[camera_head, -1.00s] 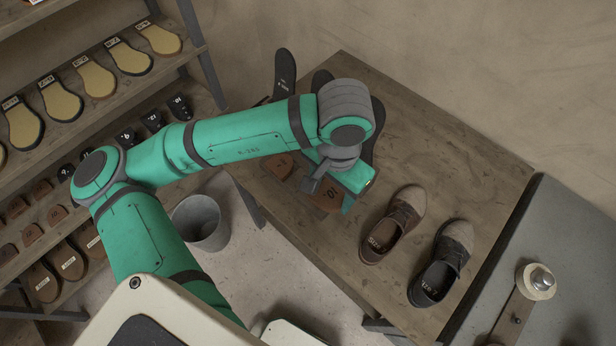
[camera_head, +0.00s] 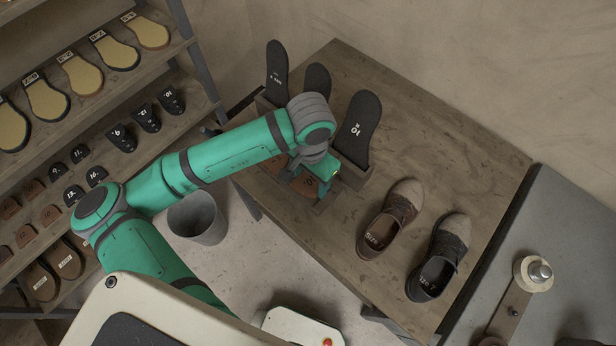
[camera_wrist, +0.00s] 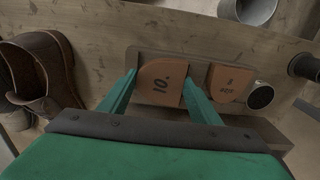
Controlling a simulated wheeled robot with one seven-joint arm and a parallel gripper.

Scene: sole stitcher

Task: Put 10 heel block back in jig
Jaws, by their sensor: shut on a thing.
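My gripper (camera_head: 312,190) is shut on the brown heel block marked 10 (camera_wrist: 161,86). The block is at the front of the wooden jig (camera_wrist: 200,62), on the side near the shoes. I cannot tell whether it rests fully in the jig or just above it. A second brown heel block (camera_wrist: 230,83) sits beside it in the jig. In the head view my gripper and wrist partly hide the blocks.
Black soles stand upright in the jig, including one marked 10 (camera_head: 357,128). A grey bin (camera_head: 197,219) is on the floor. A shelf with soles and heel blocks (camera_head: 85,110) is at left.

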